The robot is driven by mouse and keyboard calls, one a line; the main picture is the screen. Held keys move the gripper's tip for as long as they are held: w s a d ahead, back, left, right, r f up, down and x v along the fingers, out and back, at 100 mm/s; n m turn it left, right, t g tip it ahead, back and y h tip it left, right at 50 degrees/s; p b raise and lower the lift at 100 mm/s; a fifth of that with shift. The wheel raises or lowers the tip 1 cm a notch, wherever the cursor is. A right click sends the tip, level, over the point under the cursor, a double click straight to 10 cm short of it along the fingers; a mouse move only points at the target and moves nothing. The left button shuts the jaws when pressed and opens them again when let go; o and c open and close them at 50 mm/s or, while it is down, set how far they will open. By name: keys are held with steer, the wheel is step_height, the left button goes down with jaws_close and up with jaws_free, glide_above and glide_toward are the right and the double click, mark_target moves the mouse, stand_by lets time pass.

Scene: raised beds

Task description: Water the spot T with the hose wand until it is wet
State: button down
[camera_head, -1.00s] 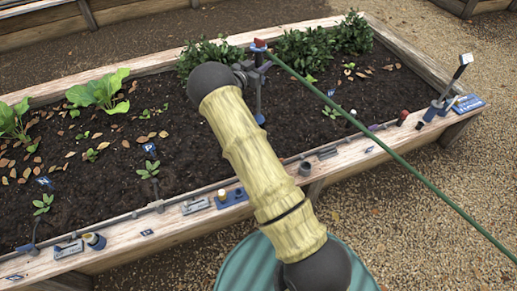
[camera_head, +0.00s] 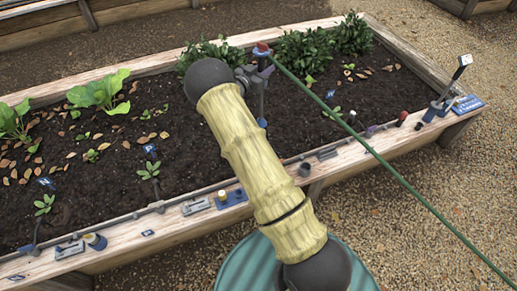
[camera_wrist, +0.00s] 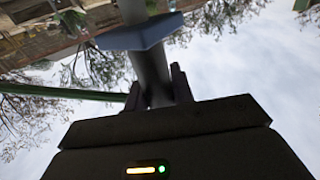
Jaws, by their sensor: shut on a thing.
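My gripper (camera_wrist: 158,92) is shut on the hose wand, a grey tube with a wide blue collar (camera_wrist: 140,36) in the wrist view. In the head view the wand (camera_head: 262,97) hangs nearly upright over the dark soil of the raised bed (camera_head: 222,152), its blue lower end above the soil. A green hose (camera_head: 400,177) runs from its red-topped upper end to the lower right. Small blue markers stand in the soil at the left (camera_head: 46,182), centre left (camera_head: 151,149) and right (camera_head: 330,94). Their letters are too small to read surely, so I cannot tell which spot is T. No water shows.
Leafy plants (camera_head: 98,92) and bushes (camera_head: 310,50) grow in the bed. Seedlings and dry leaves lie between. The wooden front rim (camera_head: 180,225) carries small fittings and a blue sign (camera_head: 467,103) at its right end. Gravel (camera_head: 420,215) lies open on the right.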

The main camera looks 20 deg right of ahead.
steer(key=s+r+p, duration=0.2)
steer(key=s, duration=1.5)
steer(key=shift+s+d+r, duration=0.25)
steer(key=shift+s+r, duration=0.05)
steer(key=shift+r, duration=0.1)
steer(key=d+b, duration=0.2)
steer(key=d, duration=1.3)
steer(key=shift+w, duration=0.3)
